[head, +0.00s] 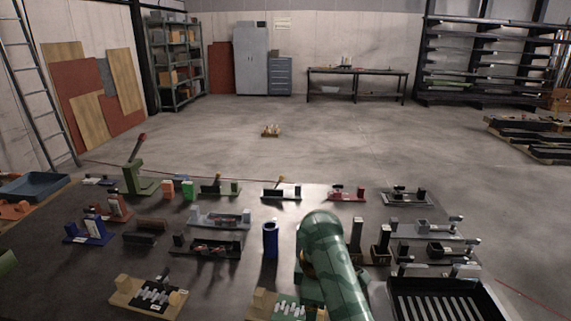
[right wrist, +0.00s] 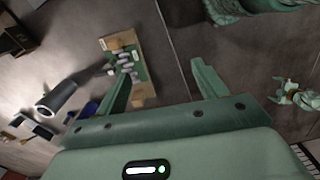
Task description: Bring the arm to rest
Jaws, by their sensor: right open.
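My right arm (head: 335,265) reaches up from the bottom of the head view over the dark table, and it hides part of the table. Its gripper cannot be made out there. In the right wrist view my right gripper (right wrist: 160,88) is open, its two green fingers wide apart with nothing held between them. A wooden block with a green board (right wrist: 137,68) lies beyond the fingers, partly behind the left one. It also shows at the bottom of the head view (head: 262,303), partly hidden by my arm. My left gripper is not in view.
The dark table (head: 215,283) carries several small fixtures close around my arm. A blue cylinder (head: 270,241) stands just left of it. A black slotted tray (head: 397,290) is at the right. Another wooden block (head: 122,296) lies front left. Open floor lies beyond the table.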

